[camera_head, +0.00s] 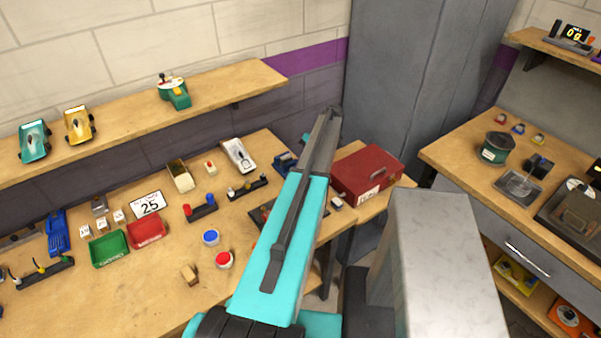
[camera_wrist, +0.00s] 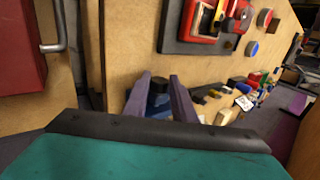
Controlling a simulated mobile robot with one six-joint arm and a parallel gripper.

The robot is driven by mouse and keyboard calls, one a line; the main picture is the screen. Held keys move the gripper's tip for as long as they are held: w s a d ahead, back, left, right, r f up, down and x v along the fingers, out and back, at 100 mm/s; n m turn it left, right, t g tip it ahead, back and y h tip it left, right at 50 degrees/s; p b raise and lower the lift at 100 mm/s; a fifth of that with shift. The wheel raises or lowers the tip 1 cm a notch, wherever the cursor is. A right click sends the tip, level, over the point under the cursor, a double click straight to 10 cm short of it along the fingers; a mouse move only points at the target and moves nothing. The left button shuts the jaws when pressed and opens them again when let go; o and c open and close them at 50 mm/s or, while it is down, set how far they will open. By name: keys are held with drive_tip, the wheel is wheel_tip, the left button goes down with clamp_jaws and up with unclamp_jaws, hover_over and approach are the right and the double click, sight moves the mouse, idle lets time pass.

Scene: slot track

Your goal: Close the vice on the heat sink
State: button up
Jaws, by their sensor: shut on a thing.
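The vice (camera_head: 285,161) is a small dark blue thing at the back right of the left bench, beside my arm. In the wrist view the blue vice body (camera_wrist: 158,108) shows between my fingers, with a dark rounded part, which looks like its handle or knob (camera_wrist: 157,86), on top. My gripper (camera_wrist: 161,82) has one finger on each side of this dark part and is shut on it. My gripper's fingers are hidden behind my arm in the head view. I cannot make out the heat sink or how far the vice jaws stand apart.
A red toolbox (camera_head: 367,173) stands right of my arm, near the bench corner. A dark mat with a red device (camera_wrist: 202,18) lies near the gripper. A white tray (camera_head: 238,155), red and green bins, and paint pots (camera_head: 211,238) crowd the bench. Its front is clearer.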

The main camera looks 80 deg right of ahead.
drive_tip(key=shift+s+d+f+t+y, duration=0.1)
drive_tip(key=shift+d+t+y, duration=0.15)
drive_tip(key=shift+t+y, duration=0.25)
idle(0.3)
drive_tip(key=o, duration=1.1)
drive_tip(key=shift+a, duration=0.15)
